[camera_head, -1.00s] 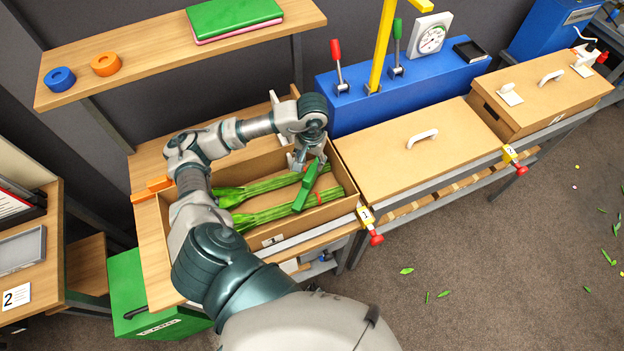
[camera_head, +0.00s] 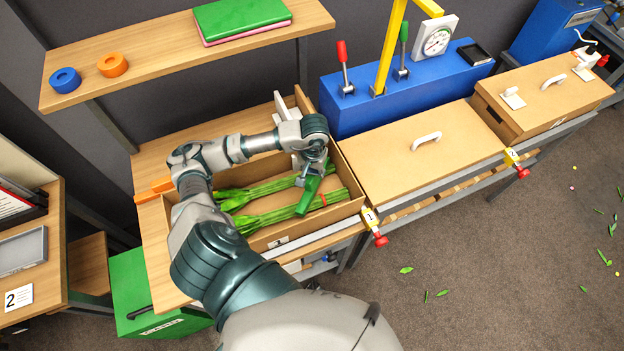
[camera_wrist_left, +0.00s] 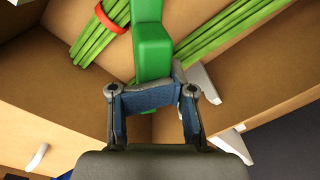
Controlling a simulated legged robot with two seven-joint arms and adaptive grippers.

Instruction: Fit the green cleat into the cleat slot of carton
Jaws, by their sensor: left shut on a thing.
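The open carton (camera_head: 292,236) stands on the bench with bunches of green tulip stems (camera_head: 262,217) lying in it. The green cleat (camera_head: 309,194) is a green bar held over the right part of the carton; it also shows in the left wrist view (camera_wrist_left: 152,45). My left gripper (camera_head: 312,168) is shut on one end of the cleat, and its blue-padded fingers show in the left wrist view (camera_wrist_left: 150,98). The cleat slot cannot be made out. My right gripper is not in view.
A lidded carton (camera_head: 410,150) stands directly right of the open one, with a blue machine (camera_head: 352,105) and levers behind. A shelf (camera_head: 175,50) with orange and blue rings is above at the back. A red-knobbed clamp (camera_head: 380,239) sits at the front rail.

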